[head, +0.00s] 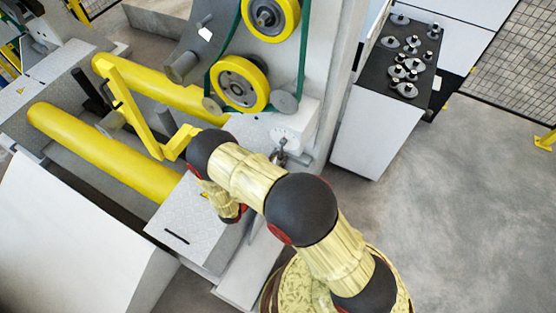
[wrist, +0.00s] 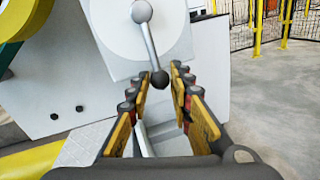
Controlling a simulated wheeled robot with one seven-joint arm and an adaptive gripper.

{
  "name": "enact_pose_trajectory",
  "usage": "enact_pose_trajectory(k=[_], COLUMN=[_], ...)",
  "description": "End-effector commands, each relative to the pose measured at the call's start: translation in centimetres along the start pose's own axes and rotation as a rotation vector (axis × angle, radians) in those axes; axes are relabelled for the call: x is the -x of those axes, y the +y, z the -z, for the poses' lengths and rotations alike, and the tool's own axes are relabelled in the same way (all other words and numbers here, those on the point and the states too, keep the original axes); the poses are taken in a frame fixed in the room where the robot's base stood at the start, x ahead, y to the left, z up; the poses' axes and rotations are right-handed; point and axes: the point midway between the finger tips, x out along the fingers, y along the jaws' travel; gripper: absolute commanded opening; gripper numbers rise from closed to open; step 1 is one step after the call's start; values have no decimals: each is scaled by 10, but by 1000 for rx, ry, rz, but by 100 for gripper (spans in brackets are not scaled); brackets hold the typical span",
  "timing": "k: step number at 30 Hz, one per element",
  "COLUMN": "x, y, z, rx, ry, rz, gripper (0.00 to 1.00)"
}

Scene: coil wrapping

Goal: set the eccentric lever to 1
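The eccentric lever (wrist: 150,48) is a grey metal rod with a ball at each end, set on a round light-grey plate (wrist: 113,38) on the machine's face. In the wrist view it slants slightly, its dark lower ball hanging at the mouth of my gripper (wrist: 160,78). My gripper's two yellow-and-black fingers are apart, one on each side of that ball, with gaps visible; I see no grip. In the head view the lever (head: 280,155) is small, beside my arm, and my fingers are hidden by the arm. No position number is readable.
Yellow rollers (head: 100,150) and a yellow bracket (head: 130,105) lie left of my arm. Yellow wheels with a green belt (head: 212,75) are above. A cabinet (head: 375,130) with several metal parts on top stands right. Floor at the right is clear.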

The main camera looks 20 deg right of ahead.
Motion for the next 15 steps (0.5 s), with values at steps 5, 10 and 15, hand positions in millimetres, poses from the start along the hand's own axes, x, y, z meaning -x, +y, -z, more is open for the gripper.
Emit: enact_pose_trajectory(k=[5,10,15], x=[0,0,0], y=[0,0,0], z=[0,0,0], rx=[0,0,0], ry=[0,0,0], rz=[0,0,0], gripper=[9,0,0])
